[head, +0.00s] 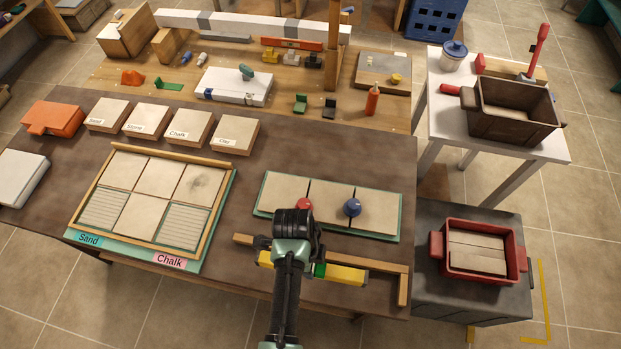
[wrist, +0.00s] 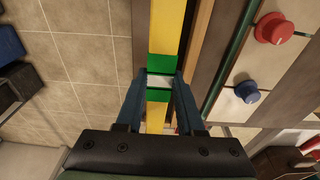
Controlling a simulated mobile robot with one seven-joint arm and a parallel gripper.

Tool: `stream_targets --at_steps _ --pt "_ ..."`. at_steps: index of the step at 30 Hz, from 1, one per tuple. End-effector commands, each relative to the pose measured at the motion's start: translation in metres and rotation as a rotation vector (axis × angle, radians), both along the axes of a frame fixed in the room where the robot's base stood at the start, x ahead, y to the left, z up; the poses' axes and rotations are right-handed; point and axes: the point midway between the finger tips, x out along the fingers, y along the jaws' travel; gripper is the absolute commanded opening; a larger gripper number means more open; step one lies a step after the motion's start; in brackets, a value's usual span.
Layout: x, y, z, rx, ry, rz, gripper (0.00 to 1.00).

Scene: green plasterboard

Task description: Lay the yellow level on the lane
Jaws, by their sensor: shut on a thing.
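The yellow level (head: 345,274) has green bands around a pale vial. My gripper (wrist: 160,88) is shut on its middle, with one finger on each side of the green bands. The wrist view shows the level (wrist: 165,28) running lengthwise between the fingers. In the head view my arm hides part of it. An L-shaped wooden strip (head: 385,266) on the table's front right looks like the border of the lane; the level runs roughly along its long side, on the near side. I cannot tell whether the level touches the table.
Beyond the strip lies a green-edged panel (head: 391,226) with pale tiles, a red knob (head: 303,204) and a blue knob (head: 352,207). A framed tile board (head: 88,179) lies to the left. A red bin (head: 456,277) stands right. Floor shows past the table's front edge.

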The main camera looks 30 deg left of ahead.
Motion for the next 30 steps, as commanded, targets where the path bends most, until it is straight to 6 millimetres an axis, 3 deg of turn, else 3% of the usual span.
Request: stream_targets --at_steps 4,22,30 --pt "0.0 0.0 0.001 0.001 -0.001 -0.002 0.0" --pt "0.001 0.001 -0.065 0.0 -0.001 -0.001 0.0" --pt "0.001 0.0 -0.078 0.0 -0.001 -0.002 0.0"
